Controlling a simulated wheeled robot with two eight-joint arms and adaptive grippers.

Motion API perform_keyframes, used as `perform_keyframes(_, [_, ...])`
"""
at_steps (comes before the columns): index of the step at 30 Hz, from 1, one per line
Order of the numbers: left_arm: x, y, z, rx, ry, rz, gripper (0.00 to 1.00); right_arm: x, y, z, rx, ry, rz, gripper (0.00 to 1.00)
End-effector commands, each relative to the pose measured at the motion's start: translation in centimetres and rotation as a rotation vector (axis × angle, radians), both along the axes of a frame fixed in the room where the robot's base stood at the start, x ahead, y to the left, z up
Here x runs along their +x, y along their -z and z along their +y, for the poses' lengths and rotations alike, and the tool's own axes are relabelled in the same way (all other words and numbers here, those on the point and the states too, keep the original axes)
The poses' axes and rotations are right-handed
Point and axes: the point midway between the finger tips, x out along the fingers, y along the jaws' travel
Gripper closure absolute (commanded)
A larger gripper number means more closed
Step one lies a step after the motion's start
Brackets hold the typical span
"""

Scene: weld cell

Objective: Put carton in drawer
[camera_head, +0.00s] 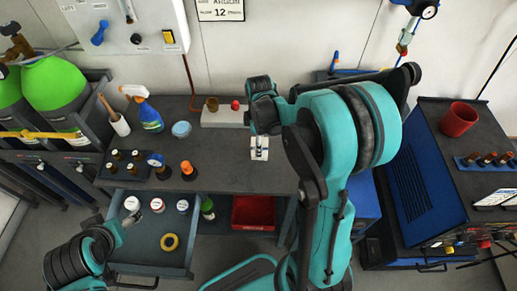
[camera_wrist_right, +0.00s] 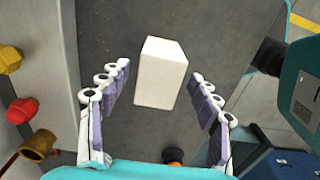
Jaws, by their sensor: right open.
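The carton (camera_wrist_right: 160,75) is a plain white box on the dark bench top. In the head view the carton (camera_head: 260,155) shows only in part, below my right wrist. My right gripper (camera_wrist_right: 158,92) is open, with its fingers on either side of the carton and visible gaps to both sides. The drawer (camera_head: 150,240) under the bench is pulled open at the lower left. It holds a yellow ring, a few small round items and bare floor in between. My left gripper (camera_head: 122,222) is over the drawer's left part; its fingers are too small to read.
An orange-capped bottle (camera_head: 188,171), a tray of small bottles (camera_head: 135,168), a blue tub (camera_head: 181,129) and a spray bottle (camera_head: 149,115) stand left on the bench. A red bin (camera_head: 254,212) sits below the bench.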

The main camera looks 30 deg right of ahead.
Motion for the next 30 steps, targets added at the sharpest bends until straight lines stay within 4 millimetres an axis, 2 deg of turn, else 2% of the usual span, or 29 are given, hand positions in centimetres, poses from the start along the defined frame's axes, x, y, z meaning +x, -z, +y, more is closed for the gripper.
perform_keyframes(1, [0.0,0.7,0.0,0.0,0.0,0.0,0.28,0.1,1.1,-0.1,0.0,0.0,0.0,0.37])
perform_keyframes(6, [0.0,1.8,0.0,0.0,0.0,0.0,0.28,0.2,3.6,-0.2,-0.001,0.0,-0.001,0.37])
perform_keyframes(14, [0.0,1.8,0.0,0.0,0.0,0.0,0.28,0.1,3.9,-0.2,-0.001,0.001,-0.001,0.37])
perform_keyframes(18, [0.0,1.8,0.0,0.0,0.0,0.0,0.28,0.1,3.8,-0.2,-0.001,0.001,-0.001,0.74])
perform_keyframes(21, [0.0,1.8,0.0,0.0,0.0,0.0,0.28,0.1,3.8,-0.2,-0.001,0.001,-0.001,0.95])
perform_keyframes(30, [0.0,1.7,0.0,0.0,0.0,0.0,0.28,0.1,3.7,-0.2,-0.001,0.001,-0.001,0.95])
